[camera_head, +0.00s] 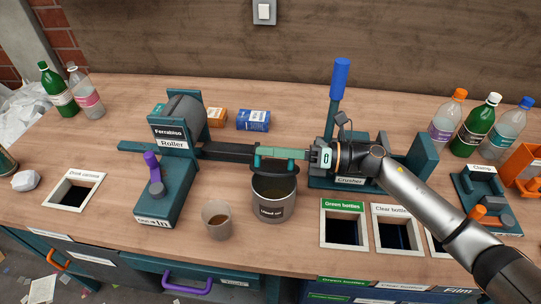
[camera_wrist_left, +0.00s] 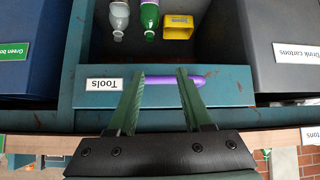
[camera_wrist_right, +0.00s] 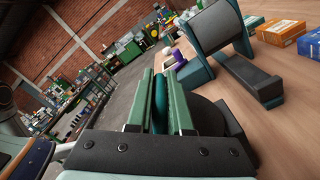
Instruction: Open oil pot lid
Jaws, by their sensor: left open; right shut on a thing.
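The grey oil pot (camera_head: 273,207), with a white label, stands on the bench at the middle of the head view. Its dark inside shows below a dark lid (camera_head: 268,169) at the rear of its rim. My right gripper (camera_head: 260,157) is over the pot, shut on the lid's teal handle (camera_wrist_right: 160,103). In the right wrist view the dark lid (camera_wrist_right: 212,117) shows beside the fingers. Whether the lid touches the rim is unclear. My left gripper (camera_wrist_left: 160,75) is open in the left wrist view, by a purple handle (camera_wrist_left: 191,82) on a drawer labelled Tools.
A cup (camera_head: 217,220) of brown liquid stands left of the pot. The roller (camera_head: 175,140) is behind left, the crusher (camera_head: 350,183) to the right. Openings for green bottles (camera_head: 344,229) and clear bottles (camera_head: 397,232) are cut into the bench at front right.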

